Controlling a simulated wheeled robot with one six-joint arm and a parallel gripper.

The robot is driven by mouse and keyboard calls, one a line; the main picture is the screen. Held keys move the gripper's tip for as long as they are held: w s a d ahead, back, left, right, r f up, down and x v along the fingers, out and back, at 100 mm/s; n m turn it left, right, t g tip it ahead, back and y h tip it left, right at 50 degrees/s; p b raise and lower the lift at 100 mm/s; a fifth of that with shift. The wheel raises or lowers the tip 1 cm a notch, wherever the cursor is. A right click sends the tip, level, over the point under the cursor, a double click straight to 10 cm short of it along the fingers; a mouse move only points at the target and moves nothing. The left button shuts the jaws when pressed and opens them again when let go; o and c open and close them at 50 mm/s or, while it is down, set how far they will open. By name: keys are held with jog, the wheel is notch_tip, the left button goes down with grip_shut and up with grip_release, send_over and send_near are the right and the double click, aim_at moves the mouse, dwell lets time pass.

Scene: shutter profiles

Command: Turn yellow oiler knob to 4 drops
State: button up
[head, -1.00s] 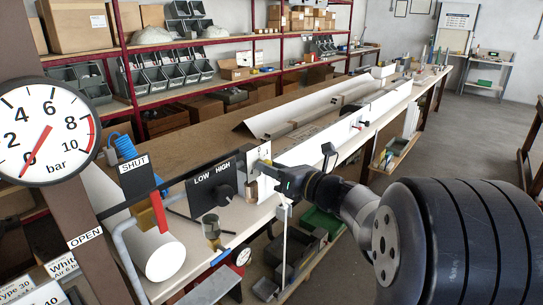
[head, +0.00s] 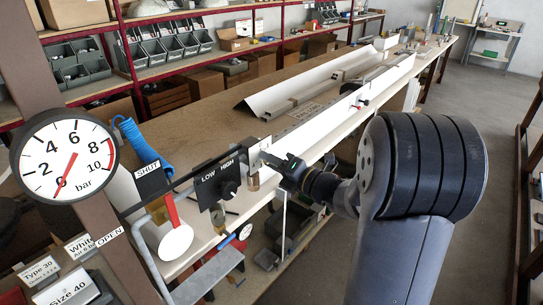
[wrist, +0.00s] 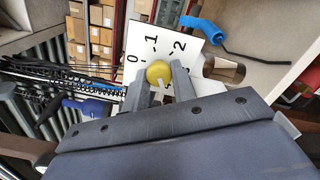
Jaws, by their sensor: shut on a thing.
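The yellow oiler knob (wrist: 158,70) is round and sits between the two grey fingers of my gripper (wrist: 162,80) in the wrist view. The fingers are shut on it from both sides. Behind it is a white dial plate (wrist: 150,34) with black marks, where 0, 1 and 2 can be read. The 4 mark is not visible, and I cannot tell which mark the knob points to. In the head view my gripper (head: 272,162) is at the small fitting beside the LOW/HIGH box; the knob is hidden there.
The black LOW/HIGH box (head: 218,180) stands just left of my gripper. A pressure gauge (head: 66,155) reads about 0 bar, near a red lever (head: 171,209). The long bench (head: 240,118) carries white profiles (head: 310,92).

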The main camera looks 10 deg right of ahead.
jog(key=shift+f, duration=0.1)
dwell(0.3)
jog(key=o, duration=1)
jog(key=shift+c, duration=0.2)
jog(key=b+v, duration=0.2)
jog(key=v, duration=0.8)
jog(key=shift+s+d, duration=0.2)
jog(key=shift+s, duration=0.15)
